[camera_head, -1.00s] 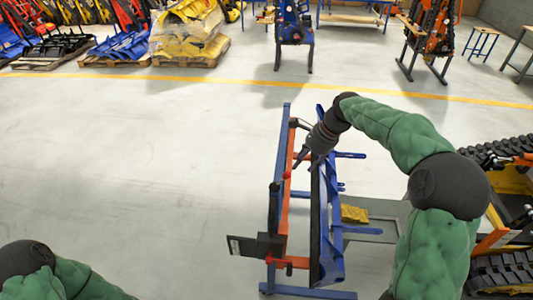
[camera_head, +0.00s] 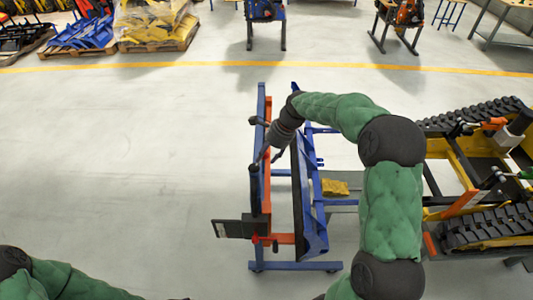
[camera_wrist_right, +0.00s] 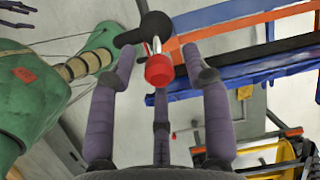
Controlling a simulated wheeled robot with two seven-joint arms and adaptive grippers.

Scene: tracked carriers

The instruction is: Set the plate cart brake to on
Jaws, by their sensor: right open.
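The plate cart (camera_head: 302,265) is a blue frame with an orange upright bar and long blue plates, at the middle of the head view. My right gripper (camera_head: 266,158) reaches over its upper part from the right. In the right wrist view its fingers are spread around a red knob (camera_wrist_right: 159,70) on a short metal stem from a black handle. The fingers look apart from the knob, with no clear contact. The link between knob and brake is not plain. My left gripper is out of view; only part of my left arm shows at the lower left.
A yellow tracked carrier (camera_head: 470,205) stands close on the right, beside my right arm. A yellow piece (camera_head: 334,187) lies by the cart. A dark flat panel (camera_head: 233,229) sticks out on the cart's left. The floor to the left is clear.

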